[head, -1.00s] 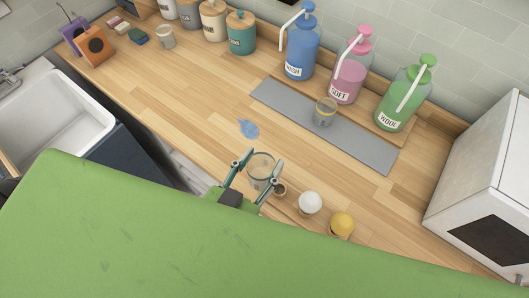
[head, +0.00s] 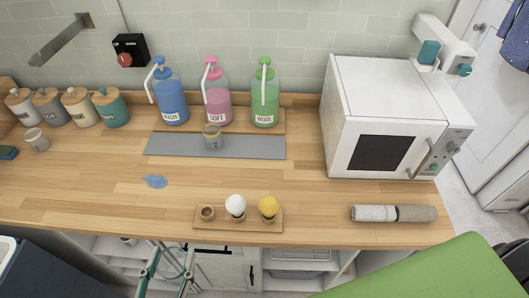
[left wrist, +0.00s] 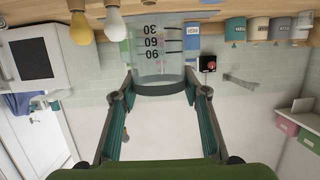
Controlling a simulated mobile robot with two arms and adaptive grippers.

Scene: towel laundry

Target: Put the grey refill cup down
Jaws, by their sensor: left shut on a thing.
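My left gripper (head: 168,268) shows at the bottom of the head view, in front of the counter's front edge. It is shut on a clear refill cup with dark measuring marks, which shows best in the left wrist view (left wrist: 160,52). The wrist picture is upside down, and the cup sits between the fingertips (left wrist: 158,90). In the head view the cup is faint and partly cut by the fingers. My right gripper is not in view.
WASH (head: 172,100), SOFT (head: 217,102) and WOOL (head: 264,102) pump bottles stand behind the mat. A blue spill (head: 155,181) lies on the counter. A wooden holder (head: 250,224) with white and yellow round-topped pieces sits near the front edge. A white oven-like box (head: 385,110) stands right.

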